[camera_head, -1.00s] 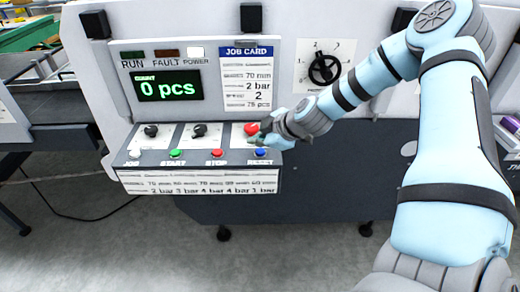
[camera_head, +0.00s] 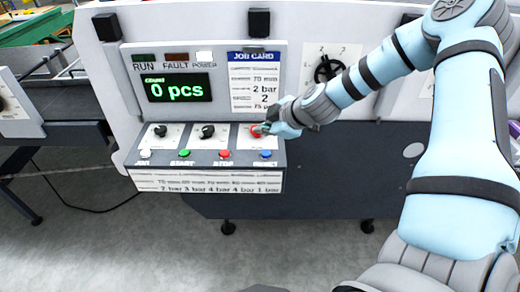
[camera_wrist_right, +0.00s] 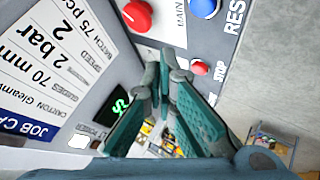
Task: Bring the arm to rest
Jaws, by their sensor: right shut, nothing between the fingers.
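My right gripper (camera_head: 268,128) is shut and empty in front of the control panel (camera_head: 134,160). In the head view its tips overlap the red mushroom knob (camera_head: 256,131); whether they touch it cannot be told there. In the right wrist view the closed fingers (camera_wrist_right: 163,58) point toward the panel, with the red knob (camera_wrist_right: 137,15) beyond the tips and apart from them in the picture. My right arm reaches in from the right of the head view. My left gripper is not in view.
The panel has black selector knobs (camera_head: 207,131), a green button (camera_head: 185,154), a red stop button (camera_head: 224,155) and a blue button (camera_head: 266,154). The display (camera_head: 179,88) reads 0 pcs. My arm partly covers a rotary dial (camera_head: 326,69). Floor (camera_head: 130,250) in front is clear.

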